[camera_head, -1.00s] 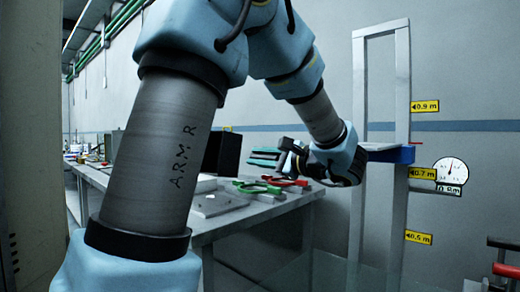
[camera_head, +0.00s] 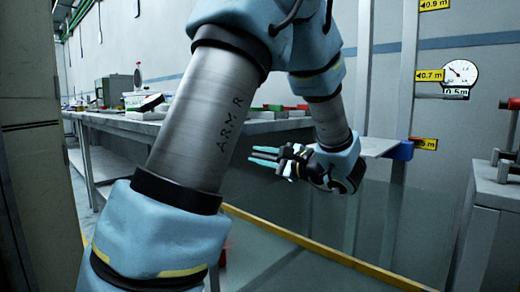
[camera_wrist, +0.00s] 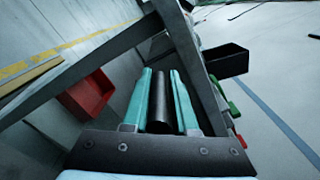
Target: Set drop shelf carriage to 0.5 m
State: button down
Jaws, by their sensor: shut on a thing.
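The drop shelf carriage, a pale shelf board (camera_head: 376,145) with a blue block (camera_head: 403,150), sits on the grey upright frame (camera_head: 400,90). The block is level with or slightly below the lowest yellow label (camera_head: 425,143), which is partly cut off and ends in "5 m". The round dial (camera_head: 460,74) has a readout (camera_head: 456,92) that appears to say 0.5m. My gripper (camera_head: 265,156) has teal fingers pointing left, in front of the shelf. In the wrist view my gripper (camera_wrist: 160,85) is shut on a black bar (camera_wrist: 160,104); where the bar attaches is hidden.
A long workbench (camera_head: 135,125) with several items runs along the left. A grey cabinet (camera_head: 490,215) stands at the right. A yellow-edged strip (camera_head: 320,255) crosses the floor. The wrist view shows a red bin (camera_wrist: 87,95) and a black box (camera_wrist: 225,60).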

jog(key=shift+f, duration=0.6)
jog(key=c, duration=0.8)
grip_release()
jog(key=shift+o, duration=0.2)
jog(key=p+v, duration=0.1)
jog(key=v, duration=0.9)
jog(key=shift+s+d, duration=0.3)
